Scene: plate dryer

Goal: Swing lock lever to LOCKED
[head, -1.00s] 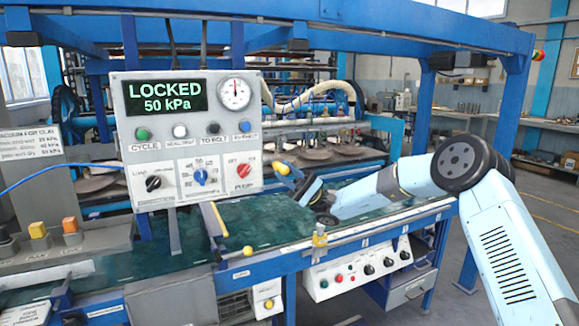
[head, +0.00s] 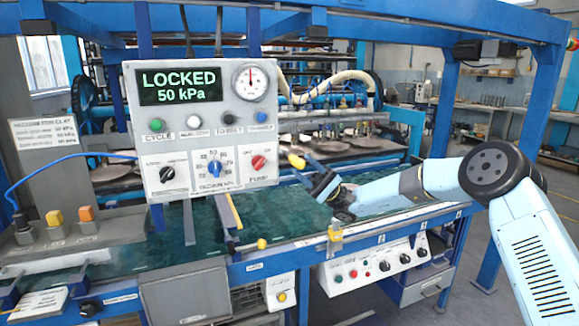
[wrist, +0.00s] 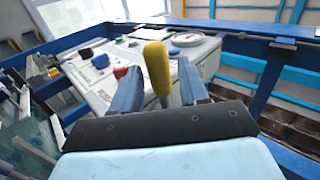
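The grey control panel (head: 205,128) shows "LOCKED 50 kPa" in green on its display (head: 180,86). A yellow lever handle (head: 296,161) stands beside the panel's right edge, at the tip of my gripper (head: 312,176); I take it to be the lock lever. In the wrist view the yellow handle (wrist: 157,65) sits upright between the two blue fingers of my gripper (wrist: 158,88). Gaps show on both sides of the handle, so the fingers look apart and not clamped on it. The lever's lower part and pivot are hidden.
A lower switch box (head: 372,263) hangs on the front rail. Blue frame posts (head: 510,160) rise at the right. Grey floor is open at far right.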

